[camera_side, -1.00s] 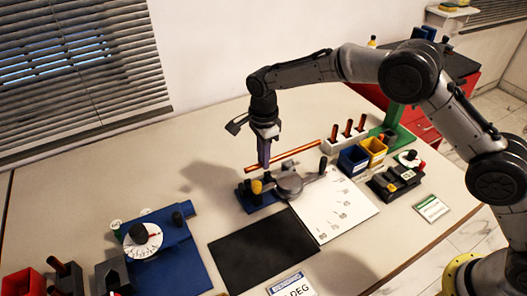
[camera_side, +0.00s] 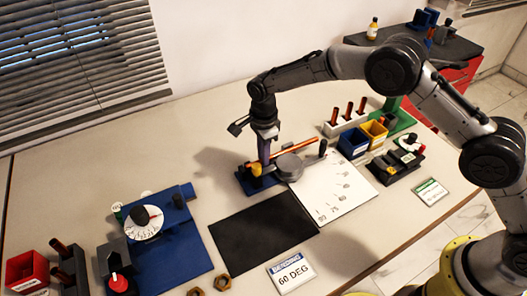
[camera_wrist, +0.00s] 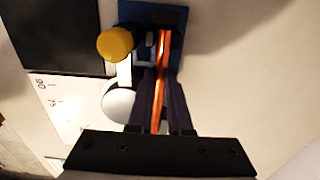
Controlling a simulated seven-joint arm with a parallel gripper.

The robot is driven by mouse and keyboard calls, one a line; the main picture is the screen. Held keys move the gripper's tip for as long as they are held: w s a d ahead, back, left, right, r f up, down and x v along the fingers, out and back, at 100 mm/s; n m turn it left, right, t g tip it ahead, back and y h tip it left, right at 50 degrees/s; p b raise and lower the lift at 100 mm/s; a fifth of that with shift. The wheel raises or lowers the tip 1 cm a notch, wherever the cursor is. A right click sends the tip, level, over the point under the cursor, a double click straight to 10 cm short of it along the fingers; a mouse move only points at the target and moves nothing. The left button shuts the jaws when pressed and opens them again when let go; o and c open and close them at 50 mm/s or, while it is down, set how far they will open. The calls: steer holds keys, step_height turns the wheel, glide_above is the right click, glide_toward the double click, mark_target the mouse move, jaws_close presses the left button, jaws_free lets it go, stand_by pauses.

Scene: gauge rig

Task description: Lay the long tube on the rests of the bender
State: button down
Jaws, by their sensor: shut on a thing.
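The long copper-coloured tube (camera_side: 298,147) is held in my gripper (camera_side: 264,160), which is shut on it. In the side view the tube slants up to the right, just behind the bender's grey disc (camera_side: 289,168). The bender has a blue base (camera_side: 246,184) and a yellow knob (camera_side: 256,169). In the wrist view the tube (camera_wrist: 162,60) runs between my two dark fingers (camera_wrist: 161,92) and over the blue base (camera_wrist: 128,10), beside the yellow knob (camera_wrist: 116,43). My fingers hide part of it. I cannot tell whether the tube touches the rests.
A white marked sheet (camera_side: 335,190) and a black mat (camera_side: 262,235) lie in front of the bender. Blue (camera_side: 352,143) and yellow (camera_side: 374,133) bins and a white rack (camera_side: 346,124) with short tubes stand to the right. A blue dial fixture (camera_side: 165,240) is at left.

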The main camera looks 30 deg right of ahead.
steer(key=c, duration=0.8)
jaws_free()
steer(key=shift+o, duration=0.2)
step_height(320, 180, up, 14)
steer(key=shift+f, duration=0.1)
